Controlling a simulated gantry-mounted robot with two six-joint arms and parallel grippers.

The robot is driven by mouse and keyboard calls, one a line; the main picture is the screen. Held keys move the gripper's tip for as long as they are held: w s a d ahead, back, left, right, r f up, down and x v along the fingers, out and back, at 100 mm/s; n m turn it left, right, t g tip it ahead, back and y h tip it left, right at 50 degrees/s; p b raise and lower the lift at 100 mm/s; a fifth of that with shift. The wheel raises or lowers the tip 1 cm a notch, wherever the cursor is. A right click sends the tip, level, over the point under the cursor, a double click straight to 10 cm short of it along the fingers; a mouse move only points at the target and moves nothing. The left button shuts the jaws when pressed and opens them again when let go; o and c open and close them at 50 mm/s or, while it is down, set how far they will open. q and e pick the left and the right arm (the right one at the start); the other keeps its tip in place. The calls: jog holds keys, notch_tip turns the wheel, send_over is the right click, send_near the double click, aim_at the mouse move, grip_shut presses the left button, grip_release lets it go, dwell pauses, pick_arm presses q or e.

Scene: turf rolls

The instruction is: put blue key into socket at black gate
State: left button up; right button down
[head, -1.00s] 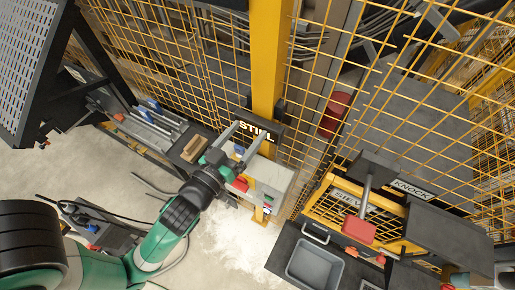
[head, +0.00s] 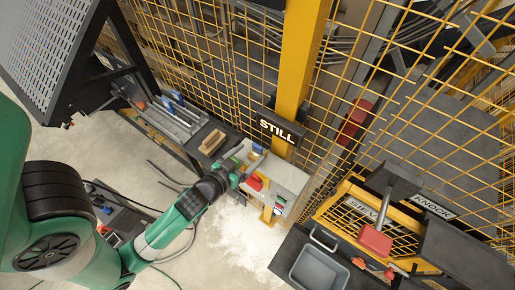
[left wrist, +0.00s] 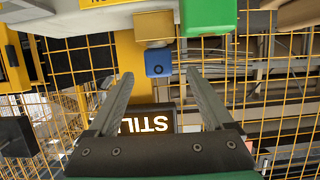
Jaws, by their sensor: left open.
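A small blue block with a round dark spot (left wrist: 158,62), perhaps the blue key, sits against a yellowish block in the left wrist view. It also shows in the head view (head: 257,147), near the grey-white box on the yellow post. My left gripper (left wrist: 158,75) is open and empty; the blue block appears between its fingertips, apart from both fingers. In the head view the left gripper (head: 247,162) is at that box, its fingers partly hard to make out. I cannot identify a black gate or its socket. My right gripper is not in view.
A black STILL sign (head: 279,131) is on the yellow post (head: 302,62). A red block (head: 254,183) is at the box. Yellow mesh fencing stands behind. A grey bin (head: 319,268) and a yellow SIEVE frame (head: 355,205) are at the right. A green block (left wrist: 208,18) is close to the gripper.

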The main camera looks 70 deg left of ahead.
aim_at(256, 148)
pick_arm(q)
jog(key=shift+w+a, duration=0.25)
jog(key=shift+w, duration=0.15)
jog(key=p+x, duration=0.1)
jog(key=x, duration=0.3)
jog(key=shift+w+r, duration=0.1)
jog(key=shift+w, duration=0.1)
grip_shut()
